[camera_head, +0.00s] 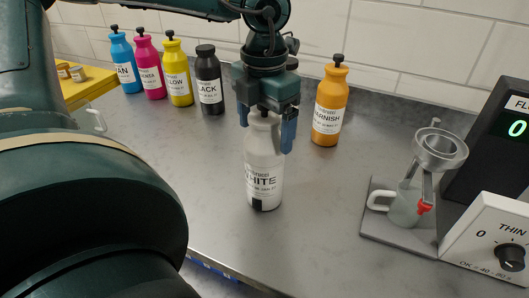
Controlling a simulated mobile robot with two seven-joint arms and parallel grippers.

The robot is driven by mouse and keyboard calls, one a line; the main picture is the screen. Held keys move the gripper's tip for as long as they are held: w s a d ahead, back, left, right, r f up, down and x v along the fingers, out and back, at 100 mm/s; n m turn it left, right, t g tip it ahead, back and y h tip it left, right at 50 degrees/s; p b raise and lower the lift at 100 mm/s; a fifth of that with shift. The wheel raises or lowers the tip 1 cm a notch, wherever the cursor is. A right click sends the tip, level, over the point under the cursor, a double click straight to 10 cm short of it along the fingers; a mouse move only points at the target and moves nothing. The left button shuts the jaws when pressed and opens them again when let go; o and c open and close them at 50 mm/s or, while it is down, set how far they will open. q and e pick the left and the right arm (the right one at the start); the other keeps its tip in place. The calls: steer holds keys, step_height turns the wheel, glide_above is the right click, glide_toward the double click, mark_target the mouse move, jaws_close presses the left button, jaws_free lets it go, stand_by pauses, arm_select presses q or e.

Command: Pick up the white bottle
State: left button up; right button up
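The white bottle (263,172) stands upright on the grey counter, with a label reading WHITE and a small black mark at its base. My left gripper (267,128) points down over it, its blue fingertips on either side of the bottle's neck and shoulder. The fingers look spread apart, and I cannot tell whether they touch the bottle. The gripper hides the bottle's cap. My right gripper is not in view.
Cyan (124,62), magenta (150,66), yellow (178,72) and black (210,82) bottles stand behind left. An orange varnish bottle (329,104) stands right. A metal cup on a stand (438,150) and a dial box (495,248) are further right. The counter (310,225) is clear in front.

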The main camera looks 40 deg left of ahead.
arm_select(q)
steer(key=shift+r, duration=0.15)
jaws_close()
stand_by(0.6)
